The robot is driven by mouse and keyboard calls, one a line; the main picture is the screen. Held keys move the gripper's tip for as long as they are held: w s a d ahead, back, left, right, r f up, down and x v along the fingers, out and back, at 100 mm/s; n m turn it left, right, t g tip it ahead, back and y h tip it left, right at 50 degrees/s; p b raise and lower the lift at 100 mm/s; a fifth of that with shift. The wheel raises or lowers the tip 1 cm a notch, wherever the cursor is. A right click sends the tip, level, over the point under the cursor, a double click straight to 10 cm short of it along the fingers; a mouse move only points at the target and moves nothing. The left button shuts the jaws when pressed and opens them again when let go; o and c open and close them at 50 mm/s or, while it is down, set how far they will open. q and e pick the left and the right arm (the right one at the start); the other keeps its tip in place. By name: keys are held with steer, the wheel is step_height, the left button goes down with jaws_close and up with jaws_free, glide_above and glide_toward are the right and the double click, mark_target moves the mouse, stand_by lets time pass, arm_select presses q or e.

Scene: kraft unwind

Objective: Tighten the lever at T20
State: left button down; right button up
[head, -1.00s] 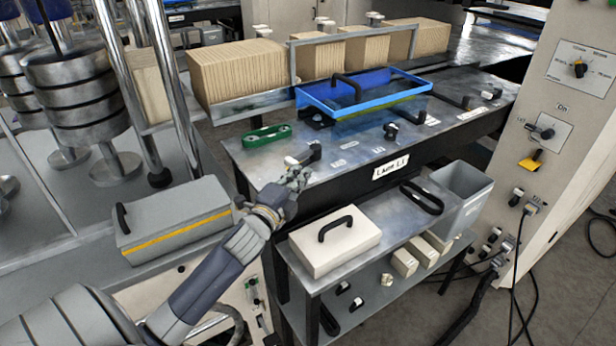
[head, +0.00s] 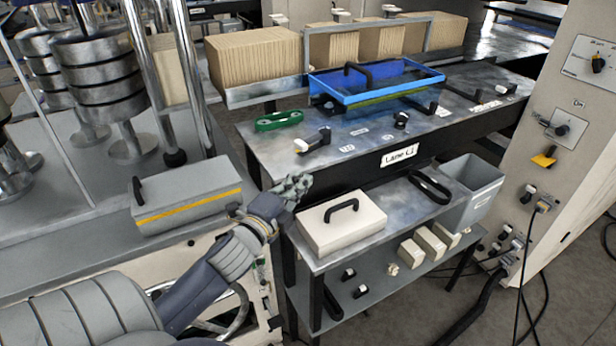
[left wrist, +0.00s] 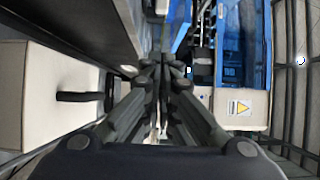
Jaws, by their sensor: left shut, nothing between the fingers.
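A black lever with a white end (head: 313,141) sits on the near left part of the steel bench top (head: 270,150). Small white labels (head: 347,149) lie to its right; I cannot surely read T20 on them. My left gripper (head: 300,184) is in front of the bench's near edge, below the lever in the picture and apart from it. Its fingers (left wrist: 165,68) are together and empty in the left wrist view. The lever cannot be made out in the left wrist view. My right gripper is not in view.
A cream box with a black handle (head: 342,221) stands on the lower shelf, close right of my left gripper. A grey case (head: 185,198) is to the left. A blue tray (head: 385,92) and green part (head: 279,120) are on the bench. A grey bin (head: 474,195) stands right.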

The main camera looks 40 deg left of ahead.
mark_target(313, 167)
arm_select(q)
steer(key=w+d+n+g+y+p, duration=0.2)
steer(key=d+n+g+y+p, duration=0.15)
steer(key=d+n+y, duration=0.35)
steer(key=shift+m+t+y, duration=0.25)
steer(key=shift+m+y, duration=0.05)
steer(key=shift+m, duration=0.6)
steer(key=w+a+p, duration=0.2)
steer(key=a, duration=0.1)
steer(key=w+a+p, duration=0.1)
steer(key=w+a, duration=0.2)
steer(key=w+a+p, duration=0.2)
steer(key=w+a, duration=0.1)
steer(key=shift+w+a+p, duration=0.15)
steer(key=shift+a+p, duration=0.2)
steer(key=shift+a, duration=0.55)
steer(key=shift+f, duration=0.1)
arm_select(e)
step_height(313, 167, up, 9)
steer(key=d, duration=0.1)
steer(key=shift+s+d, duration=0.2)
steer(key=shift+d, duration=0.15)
